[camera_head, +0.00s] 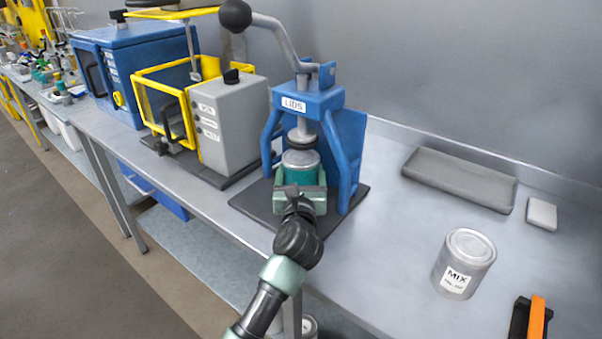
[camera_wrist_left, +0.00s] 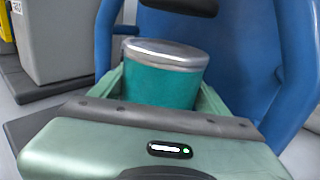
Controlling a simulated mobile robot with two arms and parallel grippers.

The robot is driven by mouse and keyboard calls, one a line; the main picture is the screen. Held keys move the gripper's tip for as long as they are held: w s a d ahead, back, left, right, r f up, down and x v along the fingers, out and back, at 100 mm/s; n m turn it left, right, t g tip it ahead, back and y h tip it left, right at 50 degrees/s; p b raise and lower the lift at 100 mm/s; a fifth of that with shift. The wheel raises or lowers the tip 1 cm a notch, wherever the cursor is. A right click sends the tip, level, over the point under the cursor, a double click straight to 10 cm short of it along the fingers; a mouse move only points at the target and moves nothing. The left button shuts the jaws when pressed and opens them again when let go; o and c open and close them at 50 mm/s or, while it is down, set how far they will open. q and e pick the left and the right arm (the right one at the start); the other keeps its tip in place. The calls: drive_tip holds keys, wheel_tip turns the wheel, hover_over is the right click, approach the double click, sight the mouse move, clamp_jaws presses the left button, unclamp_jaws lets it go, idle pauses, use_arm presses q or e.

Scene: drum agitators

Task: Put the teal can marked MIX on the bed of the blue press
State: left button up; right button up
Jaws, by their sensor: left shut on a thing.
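The teal can (camera_head: 300,167) with a silver lid is upright inside the frame of the blue press (camera_head: 308,102), under its ram. My left gripper (camera_head: 300,190) is shut around it from the front; the can also shows between the jaws in the left wrist view (camera_wrist_left: 163,85). The gripper hides the can's lower part, so I cannot tell whether it touches the press bed. No label shows on its visible side. The press carries a LIDS sign, and its lever is up. My right gripper is not in view.
A grey can (camera_head: 464,264) marked MIX stands on the bench to the right. Behind it lie a grey tray (camera_head: 460,180) and a small pale block (camera_head: 541,213). An orange and black object (camera_head: 536,318) is at the lower right. A grey and yellow machine (camera_head: 225,120) stands left of the press.

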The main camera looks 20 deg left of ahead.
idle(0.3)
use_arm(q)
drive_tip(key=o, duration=2)
drive_tip(key=shift+f, duration=0.15)
drive_tip(key=shift+r, duration=0.2)
drive_tip(key=b+v, duration=0.1)
drive_tip(key=v, duration=1.1)
drive_tip(key=shift+s, duration=0.1)
